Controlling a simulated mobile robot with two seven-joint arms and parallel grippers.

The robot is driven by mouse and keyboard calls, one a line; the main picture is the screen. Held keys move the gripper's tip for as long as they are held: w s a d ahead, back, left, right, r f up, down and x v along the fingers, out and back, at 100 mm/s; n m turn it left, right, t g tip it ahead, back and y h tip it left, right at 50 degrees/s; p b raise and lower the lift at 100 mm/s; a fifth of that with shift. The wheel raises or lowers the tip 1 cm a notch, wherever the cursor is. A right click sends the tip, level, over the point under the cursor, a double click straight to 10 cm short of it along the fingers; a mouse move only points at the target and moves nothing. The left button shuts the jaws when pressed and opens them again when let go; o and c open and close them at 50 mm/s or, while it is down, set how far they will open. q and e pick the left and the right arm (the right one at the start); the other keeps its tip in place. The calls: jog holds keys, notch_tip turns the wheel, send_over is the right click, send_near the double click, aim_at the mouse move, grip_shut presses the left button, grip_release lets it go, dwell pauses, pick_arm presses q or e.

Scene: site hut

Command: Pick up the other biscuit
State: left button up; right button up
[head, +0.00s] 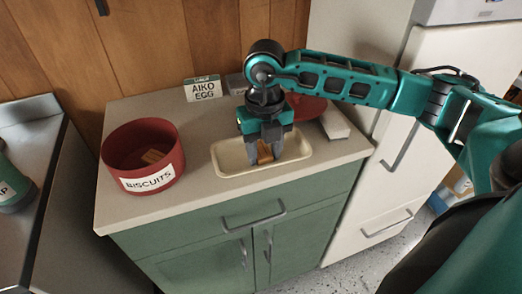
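A round red tin (115,165) labelled BISCUITS stands on the counter at the left, with a brown biscuit (152,156) inside. A shallow cream tray (226,165) lies to the right of the tin. My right gripper (264,158) points down into this tray. A second brown biscuit (264,151) shows between its two spaced fingers and is partly hidden by them. I cannot tell whether the fingers press on it or whether it rests on the tray floor. My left gripper is not in view.
A lunch card (203,89) reading AIKO EGG stands at the back by the wood wall. A dark red object (308,106) and a pale block (334,123) lie behind and right of the tray. The counter (190,198) is clear in front of the tray.

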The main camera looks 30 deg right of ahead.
jog(key=c, duration=0.6)
jog(key=shift+r, duration=0.15)
jog(key=shift+c, duration=0.2)
